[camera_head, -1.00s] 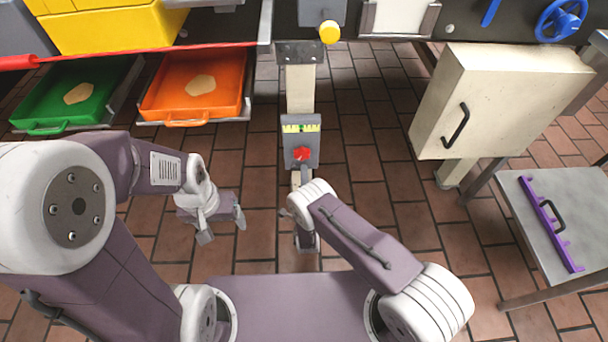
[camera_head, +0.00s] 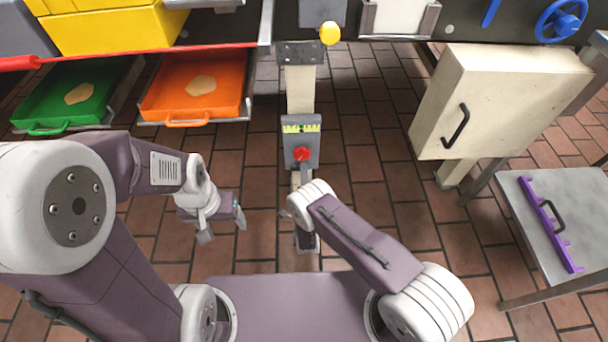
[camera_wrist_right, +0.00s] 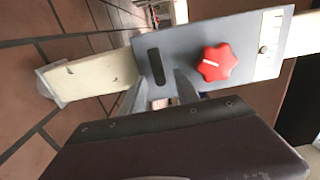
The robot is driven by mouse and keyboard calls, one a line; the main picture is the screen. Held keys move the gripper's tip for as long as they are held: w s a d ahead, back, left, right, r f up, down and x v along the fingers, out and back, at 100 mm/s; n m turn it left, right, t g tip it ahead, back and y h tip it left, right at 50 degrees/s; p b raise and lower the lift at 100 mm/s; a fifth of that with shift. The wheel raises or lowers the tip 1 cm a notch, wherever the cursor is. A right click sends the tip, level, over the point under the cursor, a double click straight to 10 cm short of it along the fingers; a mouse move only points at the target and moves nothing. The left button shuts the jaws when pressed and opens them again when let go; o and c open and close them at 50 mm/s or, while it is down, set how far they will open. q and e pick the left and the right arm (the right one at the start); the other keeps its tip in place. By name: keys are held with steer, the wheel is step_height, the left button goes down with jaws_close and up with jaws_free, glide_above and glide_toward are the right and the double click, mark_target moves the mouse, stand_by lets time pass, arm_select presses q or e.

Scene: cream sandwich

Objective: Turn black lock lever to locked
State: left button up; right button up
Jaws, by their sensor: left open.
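A grey panel (camera_head: 286,150) with a yellow scale and a red knob stands on a cream post in the middle of the head view. In the right wrist view the panel (camera_wrist_right: 258,55) lies sideways, and a black elongated piece (camera_wrist_right: 156,67) shows on it beside the red knob. It looks like the lock lever, but I cannot tell whether it stands out from the panel. My right gripper (camera_wrist_right: 160,92) has its fingers apart, just short of the black piece. I cannot tell whether they touch the panel. My left gripper (camera_head: 222,230) is open and empty above the floor.
The red knob (camera_wrist_right: 217,62) is close to my right fingers. Green (camera_head: 48,128) and orange (camera_head: 187,122) trays are at the left. A cream cabinet (camera_head: 515,100) with a black handle and a grey table (camera_head: 520,230) with a purple handled bar are at the right.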

steer(key=s+p, duration=0.4)
steer(key=s, duration=0.5)
